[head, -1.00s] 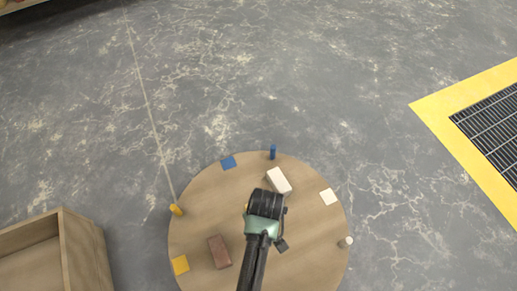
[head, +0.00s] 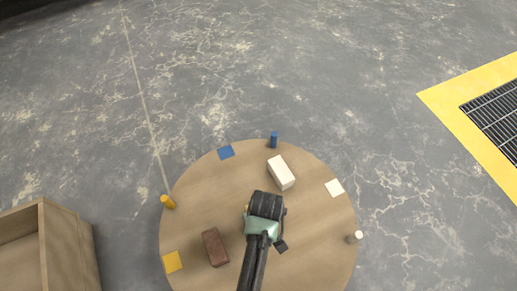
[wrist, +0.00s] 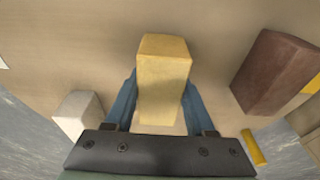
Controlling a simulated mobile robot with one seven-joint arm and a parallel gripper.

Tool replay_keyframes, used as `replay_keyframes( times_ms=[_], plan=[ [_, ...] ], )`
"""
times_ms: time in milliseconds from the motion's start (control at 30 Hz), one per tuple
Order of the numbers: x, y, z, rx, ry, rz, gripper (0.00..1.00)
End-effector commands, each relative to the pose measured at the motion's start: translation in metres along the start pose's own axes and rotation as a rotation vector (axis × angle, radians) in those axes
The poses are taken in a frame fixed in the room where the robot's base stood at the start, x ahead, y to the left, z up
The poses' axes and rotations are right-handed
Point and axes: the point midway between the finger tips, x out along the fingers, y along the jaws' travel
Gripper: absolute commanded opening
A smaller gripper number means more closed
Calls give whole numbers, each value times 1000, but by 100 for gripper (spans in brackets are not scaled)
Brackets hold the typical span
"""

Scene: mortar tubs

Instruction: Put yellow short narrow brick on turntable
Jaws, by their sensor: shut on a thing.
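A yellow brick (wrist: 163,85) sits between the two blue fingers of my gripper (wrist: 160,100) in the wrist view, and the gripper is shut on it. The round wooden turntable (head: 318,257) lies below, and its surface fills most of the wrist view. In the head view my gripper (head: 264,205) is over the middle of the turntable and hides nearly all of the yellow brick. I cannot tell whether the brick touches the surface.
A white brick (head: 281,172) and a red-brown brick (head: 215,247) are on the turntable. Blue (head: 274,140), yellow (head: 168,201) and white (head: 354,237) pegs stand near its rim, with coloured squares. A wooden box (head: 68,250) stands left; a yellow-edged grate (head: 500,120) lies right.

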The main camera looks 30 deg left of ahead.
Motion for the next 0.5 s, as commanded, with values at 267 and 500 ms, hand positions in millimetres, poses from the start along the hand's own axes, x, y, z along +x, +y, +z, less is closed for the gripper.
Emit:
replay_keyframes(
  times_ms=[267,500],
  plan=[
    [0,1,-1,0,2,2,0],
    [4,1,0,0,3,2,0]
  ],
)
